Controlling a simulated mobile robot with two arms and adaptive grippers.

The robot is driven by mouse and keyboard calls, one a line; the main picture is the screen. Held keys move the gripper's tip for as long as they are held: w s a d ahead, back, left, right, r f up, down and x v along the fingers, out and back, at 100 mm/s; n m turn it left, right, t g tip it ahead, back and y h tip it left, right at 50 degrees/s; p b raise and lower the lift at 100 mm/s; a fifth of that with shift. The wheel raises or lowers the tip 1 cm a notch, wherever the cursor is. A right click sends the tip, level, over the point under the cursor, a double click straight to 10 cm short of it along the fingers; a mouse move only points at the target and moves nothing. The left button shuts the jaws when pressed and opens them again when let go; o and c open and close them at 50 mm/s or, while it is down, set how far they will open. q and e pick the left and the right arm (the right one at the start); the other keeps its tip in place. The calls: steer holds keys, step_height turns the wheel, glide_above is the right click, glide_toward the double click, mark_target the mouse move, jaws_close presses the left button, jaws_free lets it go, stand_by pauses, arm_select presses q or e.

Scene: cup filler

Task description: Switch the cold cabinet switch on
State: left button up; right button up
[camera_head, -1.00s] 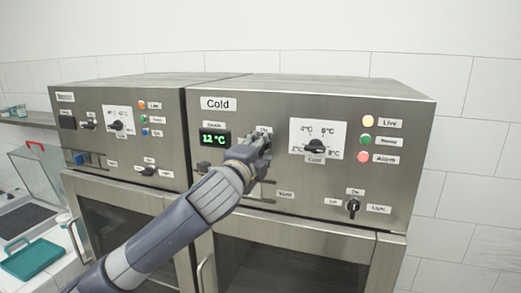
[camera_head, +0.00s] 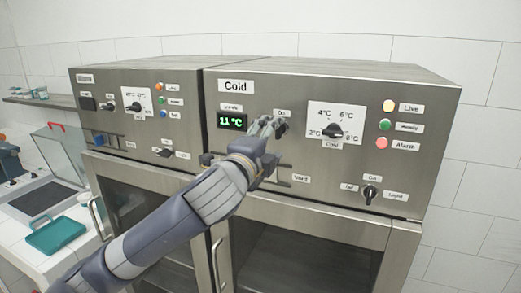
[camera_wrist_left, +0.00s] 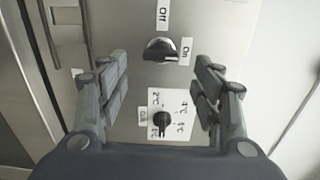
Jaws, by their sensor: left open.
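The cold cabinet (camera_head: 330,88) stands on the right with a grey control panel. Its black switch knob (camera_wrist_left: 160,50) shows in the left wrist view, with an Off label (camera_wrist_left: 163,14) above it and an On label (camera_wrist_left: 186,50) to its right. The knob's bar lies sideways, towards On. My left gripper (camera_head: 267,127) is at the panel beside the lit display and partly hides the switch. In the left wrist view its fingers (camera_wrist_left: 163,75) are open, one on each side of the switch, with clear gaps. My right gripper is not in view.
The green display (camera_head: 231,121) reads 11 °C. The temperature dial (camera_head: 332,131) is right of my gripper, with indicator lamps (camera_head: 384,124) farther right. The light switch (camera_head: 370,193) is below. Another cabinet (camera_head: 135,75) adjoins on the left.

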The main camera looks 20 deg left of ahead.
arm_select(q)
steer(key=s, duration=0.6)
steer(key=shift+s+a, duration=0.15)
steer(key=shift+s, duration=0.1)
